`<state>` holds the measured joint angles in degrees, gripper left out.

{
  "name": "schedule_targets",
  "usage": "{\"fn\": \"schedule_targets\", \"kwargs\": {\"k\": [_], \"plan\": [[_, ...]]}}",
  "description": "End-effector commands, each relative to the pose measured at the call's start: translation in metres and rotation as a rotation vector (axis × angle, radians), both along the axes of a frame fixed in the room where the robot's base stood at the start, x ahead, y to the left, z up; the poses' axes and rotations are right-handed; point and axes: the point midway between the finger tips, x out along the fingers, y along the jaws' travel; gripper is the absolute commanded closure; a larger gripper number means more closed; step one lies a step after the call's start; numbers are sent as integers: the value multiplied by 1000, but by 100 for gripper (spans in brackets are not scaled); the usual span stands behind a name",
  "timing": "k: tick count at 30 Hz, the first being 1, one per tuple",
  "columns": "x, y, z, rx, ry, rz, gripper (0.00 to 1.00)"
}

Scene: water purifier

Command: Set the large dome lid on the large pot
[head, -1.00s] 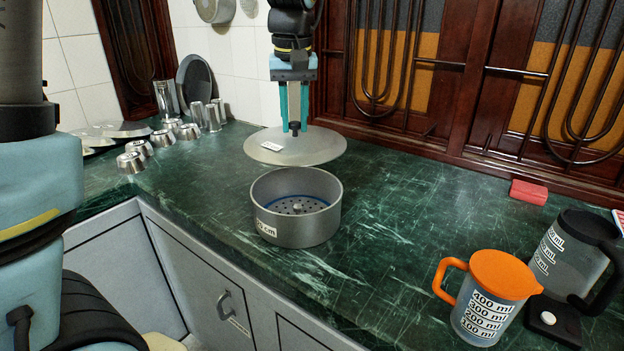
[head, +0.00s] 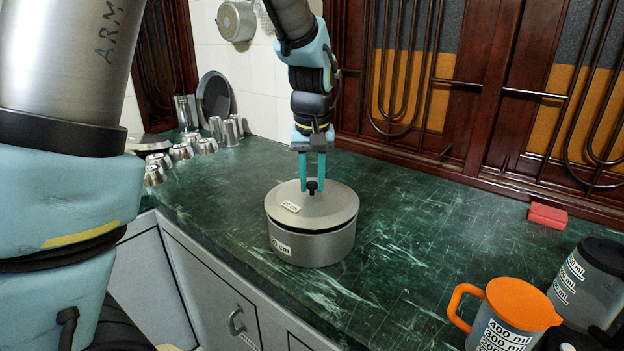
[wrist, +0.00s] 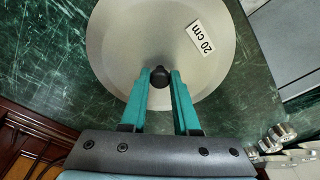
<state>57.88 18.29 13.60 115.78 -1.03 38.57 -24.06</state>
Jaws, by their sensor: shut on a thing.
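The large pot (head: 312,249) is a grey metal cylinder with a white cm label, standing on the green counter. The large dome lid (head: 330,208) is grey with a black knob and rests on or just over the pot's rim. A thin dark line shows between lid and rim, so I cannot tell whether it is fully seated. My gripper (head: 312,188) points down from above, with teal fingers shut on the lid's black knob. The wrist view shows the lid (wrist: 120,45) with a "20 cm" label and the knob between the fingertips (wrist: 160,78). The pot's inside is hidden.
An orange-lidded measuring jug (head: 505,315) and a dark-lidded jug (head: 585,280) stand at the right front. A red block (head: 547,216) lies near the wooden panel. Metal cups (head: 180,152) stand at the back left. The counter right of the pot is clear.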

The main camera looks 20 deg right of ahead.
Motion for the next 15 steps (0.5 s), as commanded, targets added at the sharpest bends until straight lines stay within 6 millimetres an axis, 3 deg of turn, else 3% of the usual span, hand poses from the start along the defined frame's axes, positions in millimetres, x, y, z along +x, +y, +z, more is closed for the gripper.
{"fn": "schedule_targets", "kwargs": {"k": [13, 14, 15], "plan": [[0, 0, -11, 0, 0, 0, 100], [0, 0, -11, 0, 0, 0, 68], [0, 0, -11, 0, 0, 0, 64]]}}
